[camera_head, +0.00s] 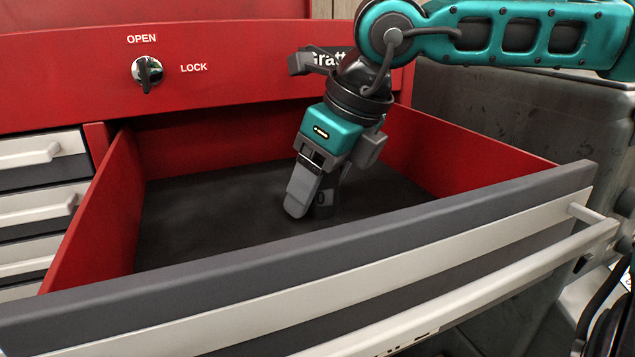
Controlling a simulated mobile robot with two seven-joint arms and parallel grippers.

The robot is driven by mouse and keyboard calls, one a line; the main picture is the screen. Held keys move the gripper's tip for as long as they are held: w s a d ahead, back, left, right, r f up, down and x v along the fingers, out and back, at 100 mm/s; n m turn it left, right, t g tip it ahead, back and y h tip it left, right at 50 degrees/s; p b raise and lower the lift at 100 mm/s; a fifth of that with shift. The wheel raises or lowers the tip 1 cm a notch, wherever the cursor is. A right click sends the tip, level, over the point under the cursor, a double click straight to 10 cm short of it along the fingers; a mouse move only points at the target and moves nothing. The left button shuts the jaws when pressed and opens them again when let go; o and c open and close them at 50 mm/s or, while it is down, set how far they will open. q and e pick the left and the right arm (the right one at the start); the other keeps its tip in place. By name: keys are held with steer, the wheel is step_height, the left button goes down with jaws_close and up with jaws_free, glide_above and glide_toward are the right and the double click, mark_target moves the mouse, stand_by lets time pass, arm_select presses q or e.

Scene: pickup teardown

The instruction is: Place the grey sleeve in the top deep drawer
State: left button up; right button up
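The top deep drawer (225,205) of the red tool chest is pulled open, its dark floor visible. My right gripper (322,190) reaches down into it from the upper right, fingers low over the floor. A small dark grey cylinder with a light mark, apparently the grey sleeve (324,205), is at the fingertips, close to or on the drawer floor. The near finger partly hides it. I cannot tell whether the fingers press on it or are slightly apart. My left gripper is not in view.
The drawer's tall front panel (300,262) and handle (470,290) cross the foreground. Red side walls bound the drawer. Shut narrow drawers (40,205) are at left, and a key lock (147,72) is on the red panel above. The drawer floor left of my gripper is clear.

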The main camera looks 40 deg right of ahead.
steer(key=shift+o, duration=0.8)
steer(key=shift+s+r+p, duration=0.1)
steer(key=shift+r+p, duration=0.2)
steer(key=shift+r, duration=0.25)
steer(key=v, duration=1.1)
steer(key=shift+p, duration=0.3)
steer(key=shift+r, duration=0.1)
